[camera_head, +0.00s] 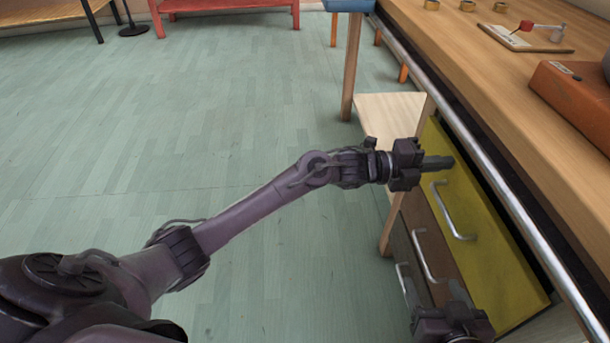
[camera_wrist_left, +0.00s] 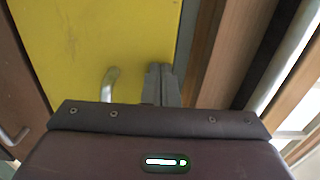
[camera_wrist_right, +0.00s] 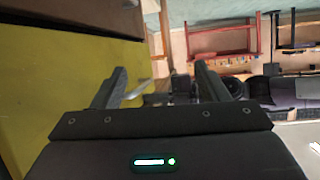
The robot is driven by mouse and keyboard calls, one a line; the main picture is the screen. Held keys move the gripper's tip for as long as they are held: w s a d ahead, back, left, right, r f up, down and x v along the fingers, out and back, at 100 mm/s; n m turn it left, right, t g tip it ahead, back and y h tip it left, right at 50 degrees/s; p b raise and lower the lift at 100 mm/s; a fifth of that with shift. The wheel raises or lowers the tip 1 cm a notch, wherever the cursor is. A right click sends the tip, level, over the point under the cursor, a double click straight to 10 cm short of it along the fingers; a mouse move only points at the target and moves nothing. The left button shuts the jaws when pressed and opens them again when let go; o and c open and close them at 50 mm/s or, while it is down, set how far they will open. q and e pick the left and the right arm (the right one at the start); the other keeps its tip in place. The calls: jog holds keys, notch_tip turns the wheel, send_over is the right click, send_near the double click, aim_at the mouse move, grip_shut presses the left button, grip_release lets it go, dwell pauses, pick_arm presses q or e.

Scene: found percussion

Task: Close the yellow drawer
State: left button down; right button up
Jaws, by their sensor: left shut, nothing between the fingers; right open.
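The yellow drawer (camera_head: 482,248) is under the wooden counter, with a metal handle (camera_head: 450,212) on its front. A dark gap shows between its top edge and the counter rail. My left gripper (camera_head: 440,163) is shut and empty, its fingertips over the far upper part of the yellow front, beyond the handle. In the left wrist view the shut fingers (camera_wrist_left: 161,84) are beside the handle (camera_wrist_left: 109,84); I cannot tell if they touch the front. My right gripper (camera_wrist_right: 158,85) is open and empty, close to the yellow front (camera_wrist_right: 50,72); the head view cuts it off at the bottom.
Brown drawers with handles (camera_head: 421,253) are below the yellow one. The metal rail (camera_head: 480,148) runs along the counter edge. On the counter (camera_head: 475,60) are an orange case (camera_head: 572,100), a small board and brass rings.

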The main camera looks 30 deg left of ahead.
pick_arm(q)
jog(key=shift+w+d+r, duration=0.25)
jog(key=shift+w+d, duration=0.05)
jog(key=shift+d, duration=0.2)
pick_arm(e)
jog(key=r, duration=0.1)
jog(key=w+r+t, duration=0.1)
jog(key=r, duration=0.1)
jog(key=r+t+y, duration=0.1)
jog(key=r, duration=0.1)
jog(key=shift+w+a, duration=0.25)
jog(key=shift+a, duration=0.05)
pick_arm(q)
jog(key=shift+a, duration=0.1)
pick_arm(e)
jog(key=shift+f, duration=0.1)
